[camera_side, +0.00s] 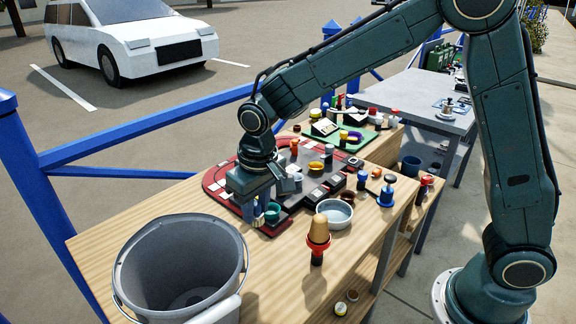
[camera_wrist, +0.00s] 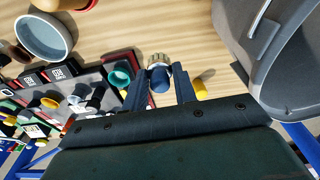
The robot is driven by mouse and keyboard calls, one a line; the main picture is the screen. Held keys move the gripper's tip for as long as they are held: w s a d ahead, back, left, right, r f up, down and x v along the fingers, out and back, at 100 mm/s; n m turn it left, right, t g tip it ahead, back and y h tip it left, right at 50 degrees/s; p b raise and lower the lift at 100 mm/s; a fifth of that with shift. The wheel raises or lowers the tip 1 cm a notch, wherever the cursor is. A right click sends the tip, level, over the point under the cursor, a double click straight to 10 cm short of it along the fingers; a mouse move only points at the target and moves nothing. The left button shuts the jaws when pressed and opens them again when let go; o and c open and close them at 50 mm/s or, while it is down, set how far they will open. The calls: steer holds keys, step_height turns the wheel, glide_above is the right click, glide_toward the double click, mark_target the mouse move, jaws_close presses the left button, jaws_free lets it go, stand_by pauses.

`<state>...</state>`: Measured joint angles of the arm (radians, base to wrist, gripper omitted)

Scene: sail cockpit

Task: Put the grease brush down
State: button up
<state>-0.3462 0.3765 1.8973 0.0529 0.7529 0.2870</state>
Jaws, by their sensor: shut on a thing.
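My gripper (camera_side: 257,220) is low over the wooden bench, at the near edge of the red and dark mat. In the wrist view my gripper (camera_wrist: 160,82) is shut on the grease brush (camera_wrist: 159,78), which shows a rounded blue end and a pale ridged ring between the two fingers. In the side view the fingers mostly hide the brush. I cannot tell whether it touches the bench top. A green cup (camera_side: 272,212) stands close beside the fingers; it also shows in the wrist view (camera_wrist: 120,74).
A large grey bucket (camera_side: 180,225) stands at the near left. A pale round bowl (camera_side: 335,213) and an orange-brown cone-like piece (camera_side: 318,232) stand to the right. Several small items crowd the mat (camera_side: 217,184). Bare wood (camera_side: 275,275) lies between bucket and cone.

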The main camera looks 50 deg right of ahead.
steer(key=shift+f, duration=5.75)
steer(key=shift+f, duration=0.1)
steer(key=o, duration=0.9)
steer(key=shift+o, duration=0.2)
steer(key=r, duration=0.3)
steer(key=s+r, duration=0.1)
steer(key=r, duration=0.7)
steer(key=shift+s, duration=0.15)
steer(key=shift+s+r, duration=0.1)
steer(key=shift+r, duration=0.5)
